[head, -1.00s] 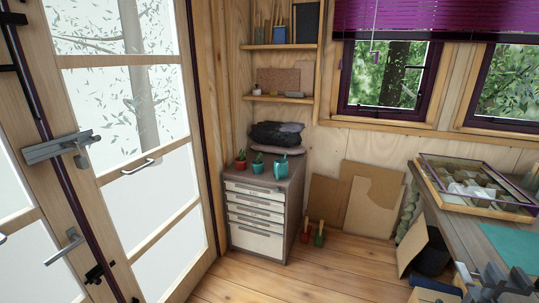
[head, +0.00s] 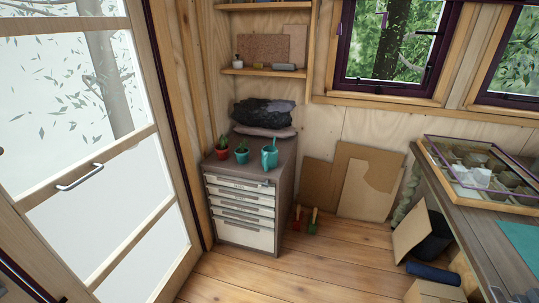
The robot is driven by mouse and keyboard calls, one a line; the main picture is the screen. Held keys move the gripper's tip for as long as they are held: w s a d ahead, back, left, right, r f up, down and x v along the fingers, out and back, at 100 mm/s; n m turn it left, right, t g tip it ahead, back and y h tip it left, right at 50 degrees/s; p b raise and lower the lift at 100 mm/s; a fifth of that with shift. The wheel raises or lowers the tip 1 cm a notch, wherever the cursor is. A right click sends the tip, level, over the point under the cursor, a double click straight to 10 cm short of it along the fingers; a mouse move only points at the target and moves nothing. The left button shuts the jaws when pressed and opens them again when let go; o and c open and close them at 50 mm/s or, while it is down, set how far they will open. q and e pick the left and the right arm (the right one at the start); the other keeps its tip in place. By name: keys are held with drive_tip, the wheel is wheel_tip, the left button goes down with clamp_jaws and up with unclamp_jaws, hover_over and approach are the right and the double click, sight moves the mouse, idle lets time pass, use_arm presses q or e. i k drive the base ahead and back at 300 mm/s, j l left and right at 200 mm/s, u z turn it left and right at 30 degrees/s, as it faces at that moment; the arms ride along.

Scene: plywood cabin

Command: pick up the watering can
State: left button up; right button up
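The teal watering can (head: 269,155) stands upright on top of the drawer cabinet (head: 247,208), near the cabinet's front right. To its left on the same top are a teal pot with a small plant (head: 242,153) and a red pot with a small plant (head: 221,150). Neither of my grippers can be made out in the head view, so I cannot see whether they hold anything.
A dark bundle (head: 264,115) lies behind the can. The glass door (head: 100,180) is at left. A workbench (head: 470,235) with a glass-topped case (head: 480,172) is at right. Small tools (head: 313,222) stand beside the cabinet. The wooden floor (head: 300,270) before the cabinet is clear.

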sight(268, 153)
drive_tip(key=i+z, duration=0.2)
drive_tip(key=i, duration=0.3)
drive_tip(key=i+j+z, duration=0.2)
drive_tip(key=i, duration=0.3)
drive_tip(key=i+j+z, duration=0.2)
drive_tip(key=i, duration=0.25)
